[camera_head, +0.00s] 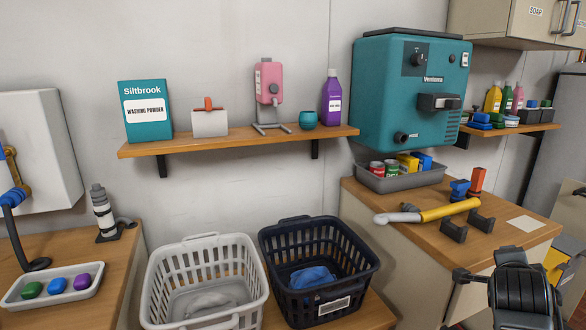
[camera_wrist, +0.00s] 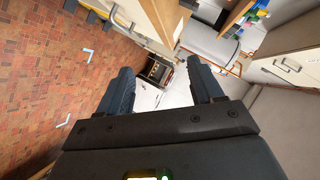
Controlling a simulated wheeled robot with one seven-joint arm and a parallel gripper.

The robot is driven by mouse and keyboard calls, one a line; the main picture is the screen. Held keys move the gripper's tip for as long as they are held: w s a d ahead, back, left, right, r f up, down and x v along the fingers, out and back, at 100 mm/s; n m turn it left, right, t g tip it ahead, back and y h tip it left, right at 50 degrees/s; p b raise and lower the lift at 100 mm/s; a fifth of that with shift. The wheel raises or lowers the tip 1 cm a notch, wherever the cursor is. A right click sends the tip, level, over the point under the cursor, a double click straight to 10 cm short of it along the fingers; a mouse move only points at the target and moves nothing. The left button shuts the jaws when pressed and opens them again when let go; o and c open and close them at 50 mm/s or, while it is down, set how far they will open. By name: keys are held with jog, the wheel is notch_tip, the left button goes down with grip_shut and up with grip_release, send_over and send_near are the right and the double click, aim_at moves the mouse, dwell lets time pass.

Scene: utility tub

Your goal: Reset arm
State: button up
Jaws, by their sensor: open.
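My gripper shows in the wrist view (camera_wrist: 162,92) with its two dark fingers spread apart and nothing between them. In the head view my dark arm end (camera_head: 520,285) is at the lower right, in front of the right-hand counter and apart from the things on it. The fingertips are not clear in the head view. The wrist view looks past the fingers toward the tiled floor (camera_wrist: 50,80), cabinets and a small dark box-like thing in the distance.
The right counter (camera_head: 480,235) holds a yellow tube (camera_head: 450,210) on dark supports and a grey tray (camera_head: 400,180). A white basket (camera_head: 205,240) and a dark basket (camera_head: 335,235) stand at the lower middle. A wall shelf (camera_head: 240,142) carries several items. Open floor shows in the wrist view.

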jog(key=s+a+f+n+t+y, duration=0.2)
jog(key=s+a+f+n, duration=0.15)
jog(key=s+n, duration=0.35)
jog(key=s+a+f+n+t+y, duration=0.1)
jog(key=s+a+f+n+y, duration=0.2)
jog(key=s, duration=0.6)
jog(key=s+a+f+n+t+y, duration=0.1)
jog(key=s+a+f+n+t, duration=0.15)
jog(key=s+a+n, duration=0.4)
jog(key=s+a+r+n+y, duration=0.1)
jog(key=s+a, duration=0.5)
jog(key=s, duration=0.6)
jog(key=s+a+r+n+y, duration=0.2)
jog(key=s+a+r, duration=0.4)
jog(key=s, duration=0.6)
jog(key=shift+s+a+r+n+y, duration=0.2)
jog(key=shift+a+n+y, duration=0.1)
jog(key=shift+n, duration=0.45)
